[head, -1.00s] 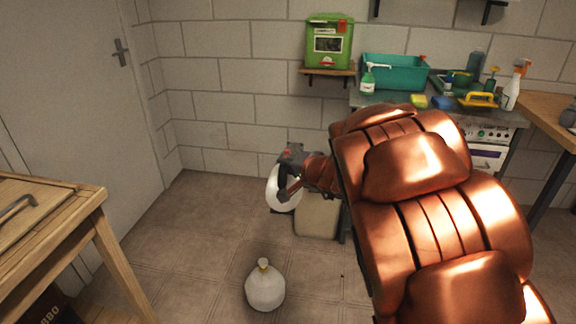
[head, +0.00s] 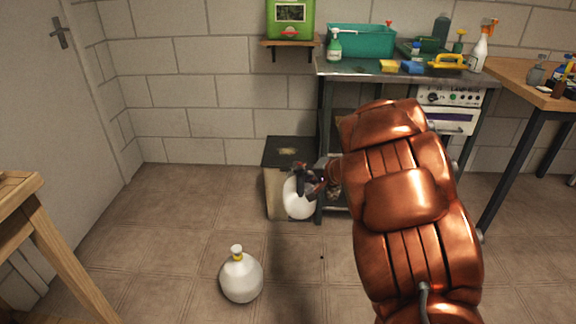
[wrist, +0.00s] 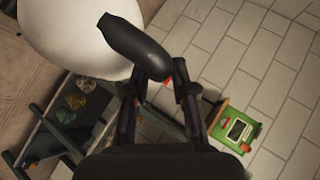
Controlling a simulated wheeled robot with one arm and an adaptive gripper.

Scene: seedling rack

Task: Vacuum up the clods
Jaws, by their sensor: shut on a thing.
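My gripper (head: 314,182) is shut on the black handle of a white, round-bodied handheld vacuum (head: 298,202). The vacuum hangs in front of a pale box with a dark top (head: 274,152), left of the metal bench. In the wrist view, my gripper's fingers (wrist: 160,82) close at the black handle, with the white body (wrist: 80,35) at upper left. A small brown patch (head: 288,151) lies on the box's dark top; it may be clods, too small to tell. A tiny dark speck (head: 322,257) is on the floor.
A white bottle (head: 241,278) with a yellow collar stands on the floor at front centre-left. The metal bench (head: 335,67) with bottles and sponges stands behind. A wooden table (head: 40,225) is at left. The tiled floor between is mostly clear.

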